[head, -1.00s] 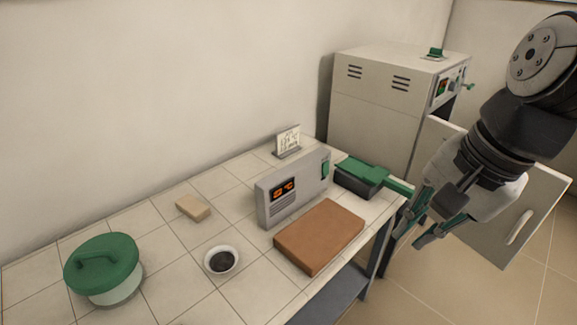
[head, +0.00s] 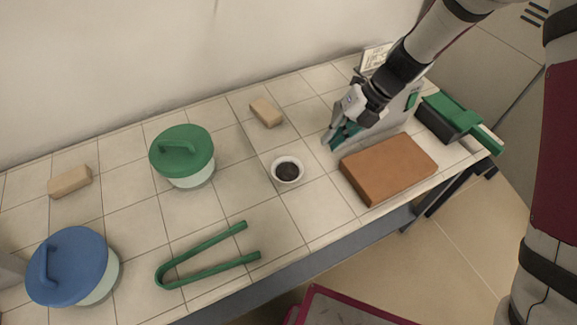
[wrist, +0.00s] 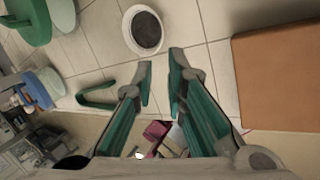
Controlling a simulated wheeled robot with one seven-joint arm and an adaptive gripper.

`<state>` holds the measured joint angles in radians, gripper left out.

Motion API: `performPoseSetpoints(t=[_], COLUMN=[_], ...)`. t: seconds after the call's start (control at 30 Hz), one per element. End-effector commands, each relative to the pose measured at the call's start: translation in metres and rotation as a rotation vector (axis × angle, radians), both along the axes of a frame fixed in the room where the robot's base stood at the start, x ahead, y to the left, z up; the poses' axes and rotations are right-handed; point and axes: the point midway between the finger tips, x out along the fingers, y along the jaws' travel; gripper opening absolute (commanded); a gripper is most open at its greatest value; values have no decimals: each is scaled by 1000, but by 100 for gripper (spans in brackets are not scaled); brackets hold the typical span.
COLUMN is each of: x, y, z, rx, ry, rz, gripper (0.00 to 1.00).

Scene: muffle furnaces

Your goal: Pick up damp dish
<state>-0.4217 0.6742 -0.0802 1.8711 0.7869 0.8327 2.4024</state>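A small white dish (head: 287,170) with dark contents stands on the tiled table, left of the brown block. It also shows in the wrist view (wrist: 146,31), just beyond my fingertips. My gripper (head: 340,138) is above the table, to the right of and slightly behind the dish in the head view. In the wrist view my gripper (wrist: 161,72) has its two green-padded fingers apart with nothing between them. The dish is not touched by the fingers.
A brown block (head: 389,168) lies right of the dish. A grey display unit (head: 398,112) stands behind it, partly hidden by my arm. Green tongs (head: 205,258), a green-lidded jar (head: 182,157), a blue-lidded jar (head: 72,266) and a tan block (head: 267,113) are on the table.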

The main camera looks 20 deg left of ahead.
Motion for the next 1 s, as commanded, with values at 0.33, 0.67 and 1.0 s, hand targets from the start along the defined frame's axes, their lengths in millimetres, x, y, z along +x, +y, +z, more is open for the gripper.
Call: performPoseSetpoints(t=[0.33, 0.67, 1.0], x=[-13, -19, -25], y=[25, 39, 61], z=[-51, -78, -113], rx=[-3, -3, -3], ry=[13, 10, 11], rz=[-12, -12, -12], gripper=[13, 13, 13])
